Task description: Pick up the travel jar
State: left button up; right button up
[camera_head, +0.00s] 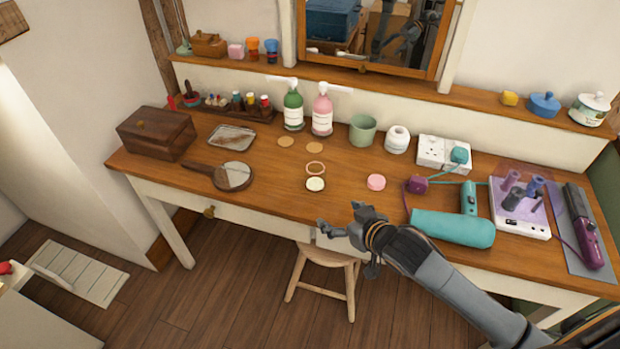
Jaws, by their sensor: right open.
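Two small round items on the dressing table (265,195) could be the travel jar: a low pink one (376,182) and a cream-topped one (316,185). I cannot tell which of them it is. My right gripper (337,219) is open and empty at the table's front edge, in front of both items and apart from them. Its arm comes in from the lower right. My left gripper is not in view.
A thin pinkish ring (316,167) lies just behind the cream-topped item. Green (293,112) and pink (322,115) pump bottles stand behind. A teal hair dryer (452,228) lies to the right. A hand mirror (232,176) lies left. A stool (328,257) stands below.

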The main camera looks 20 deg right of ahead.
jog(key=t+y, duration=0.1)
send_near(321, 175)
jog(key=s, duration=0.1)
jog(key=shift+t, duration=0.3)
jog(key=x, duration=1.3)
jog(key=shift+w+a+f, duration=0.1)
jog(key=shift+w+f, duration=0.15)
jog(key=shift+c, duration=0.2)
jog(key=c, duration=1.3)
jog(key=shift+r, duration=0.1)
